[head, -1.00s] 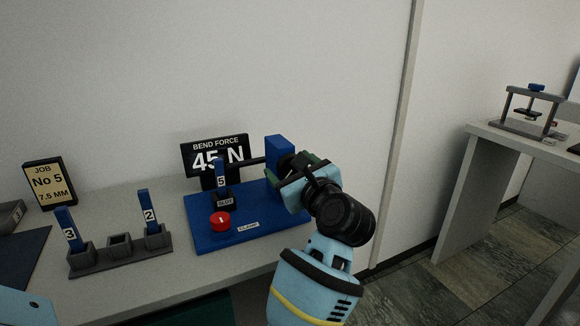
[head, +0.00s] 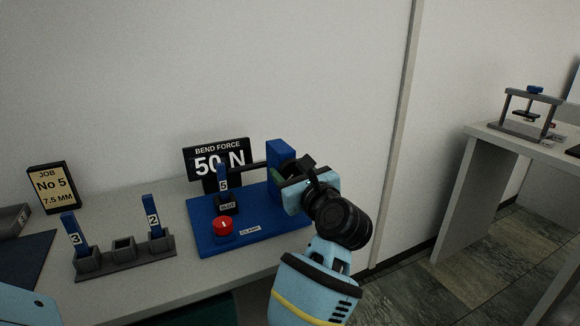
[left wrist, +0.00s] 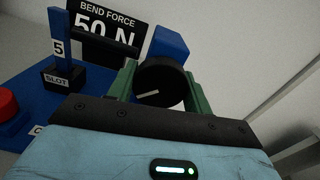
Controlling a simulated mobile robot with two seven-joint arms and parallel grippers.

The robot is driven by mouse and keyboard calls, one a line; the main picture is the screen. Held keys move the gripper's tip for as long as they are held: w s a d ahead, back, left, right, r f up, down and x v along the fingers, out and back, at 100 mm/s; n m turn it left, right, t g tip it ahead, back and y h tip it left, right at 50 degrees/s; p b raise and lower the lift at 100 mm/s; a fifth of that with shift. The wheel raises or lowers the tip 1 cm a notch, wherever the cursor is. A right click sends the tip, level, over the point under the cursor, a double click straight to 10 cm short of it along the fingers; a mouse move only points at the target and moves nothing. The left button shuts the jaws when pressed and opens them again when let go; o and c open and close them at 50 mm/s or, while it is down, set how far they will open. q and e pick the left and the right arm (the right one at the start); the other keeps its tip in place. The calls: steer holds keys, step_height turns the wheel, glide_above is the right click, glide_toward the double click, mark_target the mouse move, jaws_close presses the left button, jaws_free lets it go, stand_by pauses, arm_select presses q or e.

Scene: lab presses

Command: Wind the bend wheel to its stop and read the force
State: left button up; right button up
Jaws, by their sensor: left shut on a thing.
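The bend rig has a blue base (head: 262,232) and a display (head: 231,158) reading "BEND FORCE 50 N"; it also shows in the left wrist view (left wrist: 103,22). A blue strip marked 5 (head: 223,178) stands upright in the block labelled SLOT (head: 227,205). A red button (head: 222,225) is beside the CLAMP label. The black bend wheel (left wrist: 161,83) with a pale mark sits at the blue block (head: 279,165). My left gripper (left wrist: 160,88) is shut on the wheel, one green finger on each side. The wheel is mostly hidden in the head view. My right gripper is not in view.
A card (head: 51,187) reads "JOB No 5, 7.5 MM". A grey rack (head: 125,260) holds strips 3 (head: 73,231) and 2 (head: 152,215), with its middle socket empty. A second table (head: 510,140) with another press (head: 526,113) stands at the right.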

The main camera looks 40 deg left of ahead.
arm_select(q)
steer(key=m+p, duration=0.2)
steer(key=p, duration=0.1)
steer(key=shift+r+m, duration=0.25)
steer(key=shift+m, duration=0.15)
steer(key=shift+f+m+p, duration=0.1)
steer(key=shift+m+p, duration=0.35)
steer(key=shift+m, duration=0.05)
steer(key=shift+f, duration=0.15)
steer(key=o, duration=1)
steer(key=shift+d, duration=0.1)
